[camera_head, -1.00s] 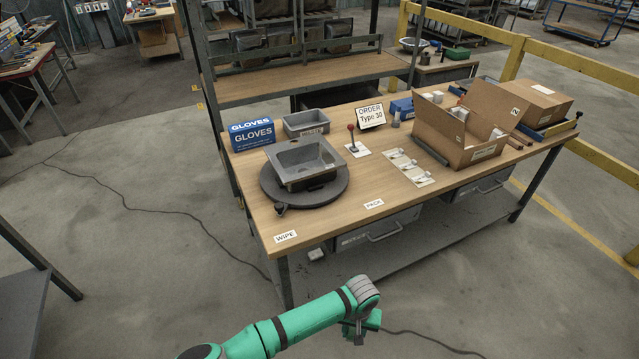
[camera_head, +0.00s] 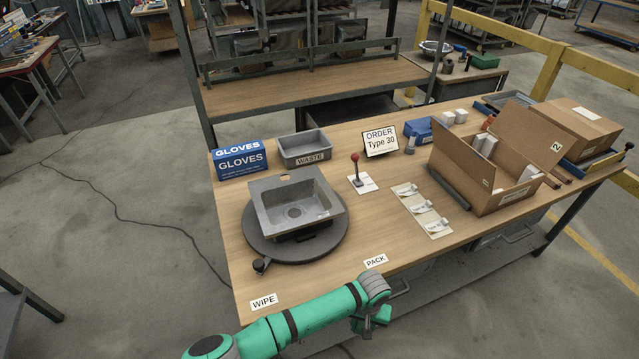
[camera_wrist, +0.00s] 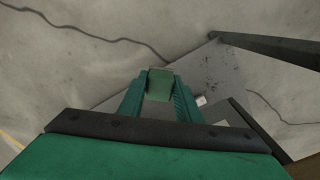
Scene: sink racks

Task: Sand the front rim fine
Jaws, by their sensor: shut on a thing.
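A grey sink (camera_head: 295,204) with a square basin and a drain sits on a round dark turntable (camera_head: 262,245) at the bench's left end. Its front rim (camera_head: 306,224) faces me. My gripper (camera_head: 372,320) is in front of the bench's front edge, apart from the sink and to its lower right. In the wrist view my gripper (camera_wrist: 160,90) points down and is shut on a small greenish block (camera_wrist: 160,84) between its fingers. The sink is not in the wrist view.
On the bench (camera_head: 330,262) stand a gloves box (camera_head: 240,159), a grey waste bin (camera_head: 303,149), a red-knobbed lever (camera_head: 356,168), an order sign (camera_head: 380,140), a label card (camera_head: 424,210) and an open carton (camera_head: 485,175). The front strip by the WIPE label (camera_head: 264,301) is clear.

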